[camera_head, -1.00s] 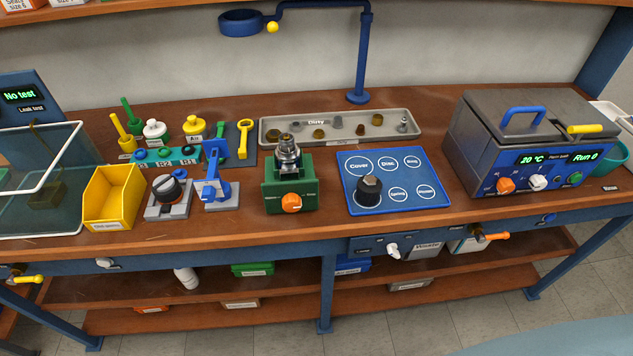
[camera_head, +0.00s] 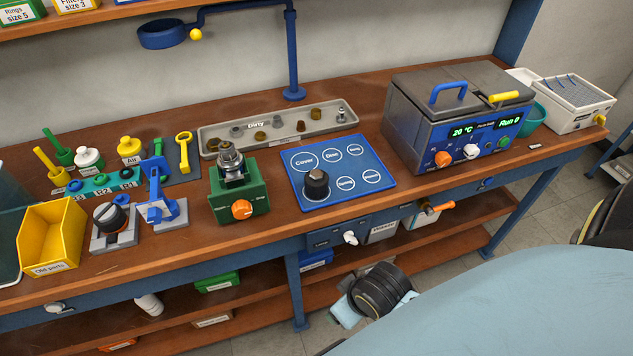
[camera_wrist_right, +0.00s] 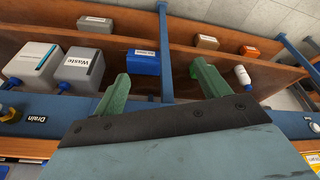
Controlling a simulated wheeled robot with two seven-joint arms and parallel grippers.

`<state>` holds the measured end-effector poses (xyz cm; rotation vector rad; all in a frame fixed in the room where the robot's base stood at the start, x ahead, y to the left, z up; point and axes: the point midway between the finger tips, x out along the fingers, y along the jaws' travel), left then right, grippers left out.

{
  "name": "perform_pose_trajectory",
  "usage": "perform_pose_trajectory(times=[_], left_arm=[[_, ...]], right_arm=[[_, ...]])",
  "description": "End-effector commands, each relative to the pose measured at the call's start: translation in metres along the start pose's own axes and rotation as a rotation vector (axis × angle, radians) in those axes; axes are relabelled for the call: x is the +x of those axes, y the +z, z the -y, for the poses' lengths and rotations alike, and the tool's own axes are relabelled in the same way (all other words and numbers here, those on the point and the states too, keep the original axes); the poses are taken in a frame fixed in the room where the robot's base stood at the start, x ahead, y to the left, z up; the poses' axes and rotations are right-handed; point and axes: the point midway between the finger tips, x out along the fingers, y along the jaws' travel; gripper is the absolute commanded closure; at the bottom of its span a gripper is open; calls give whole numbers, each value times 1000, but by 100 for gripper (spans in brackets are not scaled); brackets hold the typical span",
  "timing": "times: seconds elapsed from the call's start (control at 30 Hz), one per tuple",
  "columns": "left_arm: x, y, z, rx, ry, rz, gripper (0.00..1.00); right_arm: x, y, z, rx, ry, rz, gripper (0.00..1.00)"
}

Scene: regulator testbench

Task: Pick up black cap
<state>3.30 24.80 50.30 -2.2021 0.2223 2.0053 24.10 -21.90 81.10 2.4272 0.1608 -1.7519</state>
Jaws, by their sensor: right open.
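The black cap (camera_head: 317,183) stands on the blue mat (camera_head: 380,190), on the circle at its front left. A second dark round part with an orange mark (camera_head: 109,216) sits on a grey block further left, beside the yellow bin. In the right wrist view my right gripper (camera_wrist_right: 160,72) is open, with two green fingers wide apart and nothing between them. It faces the lower shelf, below the bench top and away from the black cap. The cap does not show in that view. My left gripper is in neither view.
A green fixture (camera_head: 238,205) with a metal regulator stands left of the mat. The grey Dirty tray (camera_head: 222,135) lies behind. A blue-grey heated bath (camera_head: 455,125) stands to the right. Shelf boxes include a Waste container (camera_wrist_right: 85,68) and a blue box (camera_wrist_right: 143,62).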

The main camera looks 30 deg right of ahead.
Motion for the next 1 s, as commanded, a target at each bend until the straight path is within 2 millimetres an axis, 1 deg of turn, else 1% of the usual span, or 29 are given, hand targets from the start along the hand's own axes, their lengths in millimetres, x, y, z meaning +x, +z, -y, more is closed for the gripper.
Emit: perform_pose_trajectory(times=[0.03, 0.07, 0.13, 0.17, 0.2, 0.27, 0.3, 0.37, 0.4, 0.43, 0.53, 0.57, 0.6, 0.63, 0.67, 0.7, 0.77, 0.8, 0.87, 0.9, 0.97, 1.0], left_arm=[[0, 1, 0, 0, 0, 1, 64], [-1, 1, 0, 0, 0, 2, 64], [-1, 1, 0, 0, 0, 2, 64], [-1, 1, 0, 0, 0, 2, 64], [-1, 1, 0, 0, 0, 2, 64], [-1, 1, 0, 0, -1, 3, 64], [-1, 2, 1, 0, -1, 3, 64], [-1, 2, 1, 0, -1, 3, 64], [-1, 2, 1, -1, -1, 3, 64], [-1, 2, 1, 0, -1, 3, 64], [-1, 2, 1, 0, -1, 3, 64], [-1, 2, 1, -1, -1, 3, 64], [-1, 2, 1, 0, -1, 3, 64], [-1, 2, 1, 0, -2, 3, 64], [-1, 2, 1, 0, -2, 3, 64], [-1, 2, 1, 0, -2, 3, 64], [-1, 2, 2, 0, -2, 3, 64], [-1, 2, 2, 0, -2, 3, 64], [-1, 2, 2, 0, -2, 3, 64], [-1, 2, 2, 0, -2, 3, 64], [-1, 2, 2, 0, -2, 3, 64], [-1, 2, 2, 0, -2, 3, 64]], right_arm=[[-17, -15, -5, -4, 19, -45, 25], [-27, -25, -8, -6, 32, -74, 25], [-54, -60, -19, -13, 85, -195, 25], [-64, -78, -24, -20, 115, -260, 25], [-76, -102, -31, -29, 155, -353, 25], [-93, -135, -39, -48, 207, -484, 25], [-103, -154, -42, -64, 235, -566, 25], [-120, -183, -45, -92, 275, -689, 25], [-132, -202, -46, -115, 299, -772, 25], [-141, -215, -46, -135, 316, -836, 25], [-177, -260, -40, -229, 368, -1065, 25], [-189, -272, -36, -266, 381, -1138, 25], [-206, -289, -28, -325, 397, -1240, 25], [-219, -300, -21, -377, 405, -1317, 25], [-232, -310, -13, -433, 411, -1395, 25], [-248, -321, 0, -518, 414, -1493, 25], [-268, -332, 22, -659, 410, -1627, 25], [-280, -337, 37, -763, 401, -1706, 25], [-291, -339, 61, -935, 375, -1806, 25], [-294, -338, 76, -1060, 352, -1858, 25], [-294, -334, 96, -1258, 310, -1909, 25], [-289, -330, 107, -1397, 275, -1923, 25]])
